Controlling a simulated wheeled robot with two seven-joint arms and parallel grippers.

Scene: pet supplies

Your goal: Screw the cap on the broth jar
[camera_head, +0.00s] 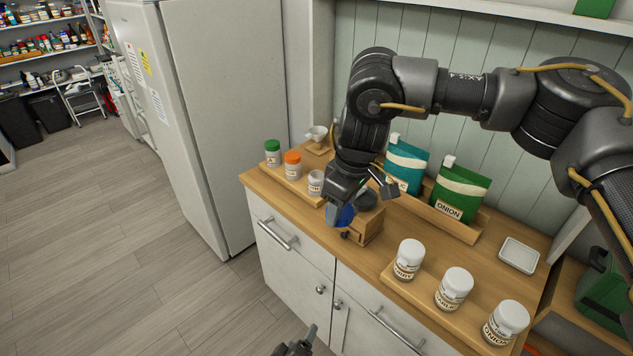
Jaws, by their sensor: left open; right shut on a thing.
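A blue round piece (341,216), which looks like the cap, is between the fingers of my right gripper (338,212), held near the counter's front edge beside a wooden block (368,232). My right gripper is shut on it. A small white jar with no coloured cap (316,184) stands to the left of this gripper, at the right end of a wooden tray. It may be the broth jar; its label is too small to read. My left gripper (305,341) is open and low at the bottom edge, in front of the cabinet, only partly in view.
A green-capped jar (272,153) and an orange-capped jar (293,164) share the left tray. Teal (405,165) and green (460,192) pouches stand behind. Three white-capped jars, one here (454,289), stand front right. A white dish (519,255) lies right.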

